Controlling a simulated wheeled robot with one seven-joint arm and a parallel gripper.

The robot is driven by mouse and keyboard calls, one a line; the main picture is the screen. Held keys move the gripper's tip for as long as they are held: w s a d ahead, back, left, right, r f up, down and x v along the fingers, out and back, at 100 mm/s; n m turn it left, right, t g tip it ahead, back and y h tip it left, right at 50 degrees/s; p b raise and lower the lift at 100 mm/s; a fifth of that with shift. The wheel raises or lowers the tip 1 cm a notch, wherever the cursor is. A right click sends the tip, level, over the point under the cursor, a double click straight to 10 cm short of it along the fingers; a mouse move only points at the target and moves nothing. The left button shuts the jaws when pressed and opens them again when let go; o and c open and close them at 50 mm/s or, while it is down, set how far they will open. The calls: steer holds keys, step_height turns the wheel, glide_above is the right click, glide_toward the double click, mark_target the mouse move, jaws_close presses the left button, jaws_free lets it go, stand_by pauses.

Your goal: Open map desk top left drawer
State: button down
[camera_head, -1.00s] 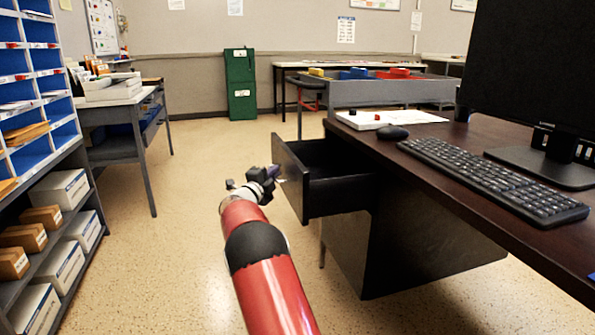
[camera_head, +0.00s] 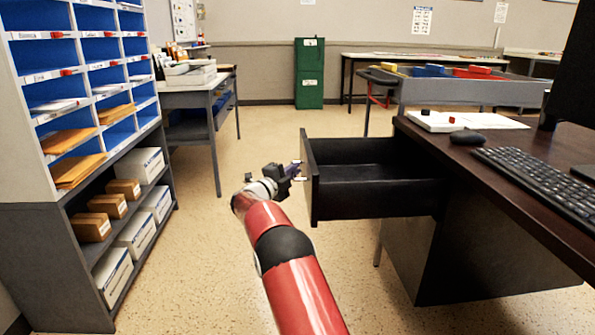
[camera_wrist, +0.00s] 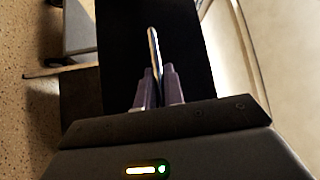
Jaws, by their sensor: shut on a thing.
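The dark map desk (camera_head: 520,190) stands at the right in the head view. Its top left drawer (camera_head: 375,199) is pulled well out to the left, and its inside shows empty. My gripper (camera_head: 295,169) is at the drawer's front panel (camera_head: 308,180), at the end of my red arm. In the wrist view my two fingers (camera_wrist: 159,88) are closed around the thin metal drawer handle (camera_wrist: 154,50), against the black drawer front (camera_wrist: 185,40). The far part of the handle shows beyond the fingertips.
A keyboard (camera_head: 535,178) and a mouse (camera_head: 468,137) lie on the desk top. A blue pigeonhole shelf (camera_head: 90,125) with boxes stands at the left. A grey table (camera_head: 200,95) and a green cabinet (camera_head: 309,75) are behind. The floor between shelf and desk is clear.

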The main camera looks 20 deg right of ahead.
steer(key=shift+f, duration=0.1)
steer(key=c, duration=1.5)
jaws_free()
steer(key=v, duration=0.7)
steer(key=shift+s+a, duration=0.2)
steer(key=shift+a, duration=0.15)
